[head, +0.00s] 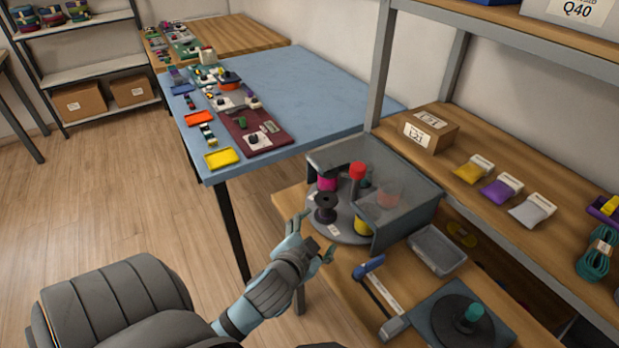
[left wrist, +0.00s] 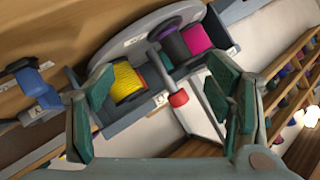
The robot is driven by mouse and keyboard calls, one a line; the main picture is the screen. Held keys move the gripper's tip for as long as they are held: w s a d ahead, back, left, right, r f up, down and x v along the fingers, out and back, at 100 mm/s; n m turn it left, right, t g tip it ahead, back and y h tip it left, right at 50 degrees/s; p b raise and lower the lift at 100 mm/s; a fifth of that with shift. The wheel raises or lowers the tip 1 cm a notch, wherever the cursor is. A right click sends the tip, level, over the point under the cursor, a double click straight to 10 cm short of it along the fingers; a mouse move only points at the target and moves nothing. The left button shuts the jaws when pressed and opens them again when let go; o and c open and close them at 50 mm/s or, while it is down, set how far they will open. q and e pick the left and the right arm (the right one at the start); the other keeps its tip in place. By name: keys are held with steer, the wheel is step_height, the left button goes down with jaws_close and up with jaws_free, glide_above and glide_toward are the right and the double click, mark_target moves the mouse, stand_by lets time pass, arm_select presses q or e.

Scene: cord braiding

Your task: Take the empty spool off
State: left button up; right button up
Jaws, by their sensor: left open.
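The empty spool (head: 326,205) is dark and bare, and stands upright at the front left of a round grey plate (head: 345,236) in the braiding machine. In the left wrist view the dark spool (left wrist: 173,45) sits beside a magenta spool (left wrist: 198,37). A yellow spool (head: 363,226) is to its right on the plate. My left gripper (head: 312,238) is open and empty, just in front of the plate and apart from the empty spool. Its spread fingers (left wrist: 165,105) frame the machine in the left wrist view. My right gripper is out of view.
A clear-topped grey housing (head: 405,185) covers the plate's back. A red-topped post (head: 357,171) rises inside. A grey tray (head: 437,250), a blue-handled tool (head: 372,268) and a dark disc stand (head: 460,318) lie to the right. Shelving (head: 376,70) rises behind.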

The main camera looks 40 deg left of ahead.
arm_select(q)
steer(key=w+d+r+m+t+h, duration=0.1)
steer(key=w+r+m+t, duration=0.25)
steer(key=r, duration=0.45)
steer(key=w+d+r+m+t+h, duration=0.1)
steer(key=w+r+m+t, duration=0.2)
steer(key=r, duration=0.4)
steer(key=d+r+m+g+h, duration=0.2)
steer(key=d+r+m+h, duration=0.4)
steer(key=m+h, duration=0.4)
steer(key=d+r+m+g+h, duration=0.1)
steer(key=d+r+m+h, duration=0.55)
steer(key=m, duration=0.65)
steer(key=m+g+y+b, duration=0.1)
steer(key=m+g+y, duration=0.4)
steer(key=g+y, duration=0.75)
glide_toward(326, 199)
step_height(326, 199, up, 3)
steer(key=s+t+y, duration=0.1)
steer(key=s, duration=0.2)
steer(key=b+x, duration=0.1)
steer(key=x, duration=0.3)
steer(key=b+x, duration=0.1)
steer(key=x, duration=0.4)
steer(key=b+x, duration=0.1)
steer(key=x, duration=0.4)
steer(key=shift+w+d, duration=0.35)
steer(key=shift+w, duration=0.05)
steer(key=c, duration=1.3)
